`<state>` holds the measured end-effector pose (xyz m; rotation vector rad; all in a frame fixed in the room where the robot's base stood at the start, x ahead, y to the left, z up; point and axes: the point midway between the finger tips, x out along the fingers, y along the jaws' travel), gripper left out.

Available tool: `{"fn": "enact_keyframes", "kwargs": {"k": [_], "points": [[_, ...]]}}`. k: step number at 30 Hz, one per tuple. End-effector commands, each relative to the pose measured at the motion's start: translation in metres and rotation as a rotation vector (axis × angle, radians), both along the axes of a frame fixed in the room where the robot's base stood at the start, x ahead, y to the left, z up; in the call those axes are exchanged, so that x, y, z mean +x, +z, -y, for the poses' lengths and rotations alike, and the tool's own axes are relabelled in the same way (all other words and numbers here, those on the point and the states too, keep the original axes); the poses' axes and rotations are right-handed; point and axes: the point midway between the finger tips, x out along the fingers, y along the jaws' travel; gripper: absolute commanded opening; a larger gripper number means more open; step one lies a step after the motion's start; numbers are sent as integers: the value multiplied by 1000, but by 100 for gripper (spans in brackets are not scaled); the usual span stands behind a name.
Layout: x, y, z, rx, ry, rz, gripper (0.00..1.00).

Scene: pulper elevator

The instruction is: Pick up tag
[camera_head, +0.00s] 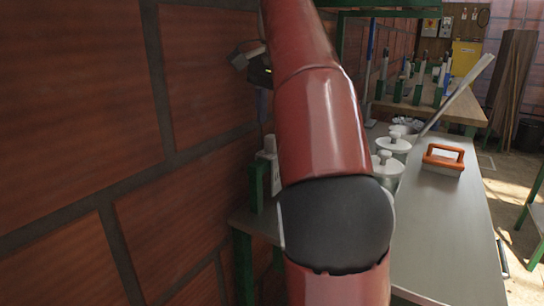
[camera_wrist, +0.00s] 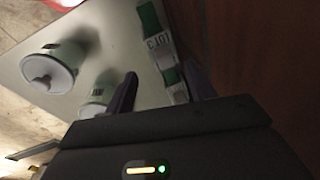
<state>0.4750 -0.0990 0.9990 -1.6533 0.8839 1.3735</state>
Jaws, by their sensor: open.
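A small white tag (camera_wrist: 159,42) with dark lettering, seemingly starting "LOT", shows in the wrist view between green parts. I cannot tell whether it is attached to them. My gripper (camera_wrist: 160,76) is open, with its two dark fingers apart and nothing seen held between them. The tag is beyond the fingertips, near the gap between them. In the head view my red arm crosses the middle and hides much of the bench; the fingers cannot be made out there. A white piece with dark marks (camera_head: 275,178) stands left of my arm, perhaps the same tag.
A metal bench (camera_head: 445,230) runs along the brick wall (camera_head: 75,120), which is close on the left. White lidded pots (camera_head: 392,147) stand by my arm; one also shows in the wrist view (camera_wrist: 55,72). An orange-handled tool (camera_head: 443,158) lies on the bench. The front of the bench is clear.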

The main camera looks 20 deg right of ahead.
Motion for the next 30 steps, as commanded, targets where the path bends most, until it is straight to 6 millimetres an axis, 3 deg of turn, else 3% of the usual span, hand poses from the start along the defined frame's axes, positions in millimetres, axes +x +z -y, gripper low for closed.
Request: {"fn": "enact_keyframes", "kwargs": {"k": [11,19,29,30], "points": [[6,-28,0,-1,-1,-2,55],[15,-68,1,0,0,-3,55],[17,-73,2,-2,0,0,55],[17,-73,2,-2,0,0,51]]}}
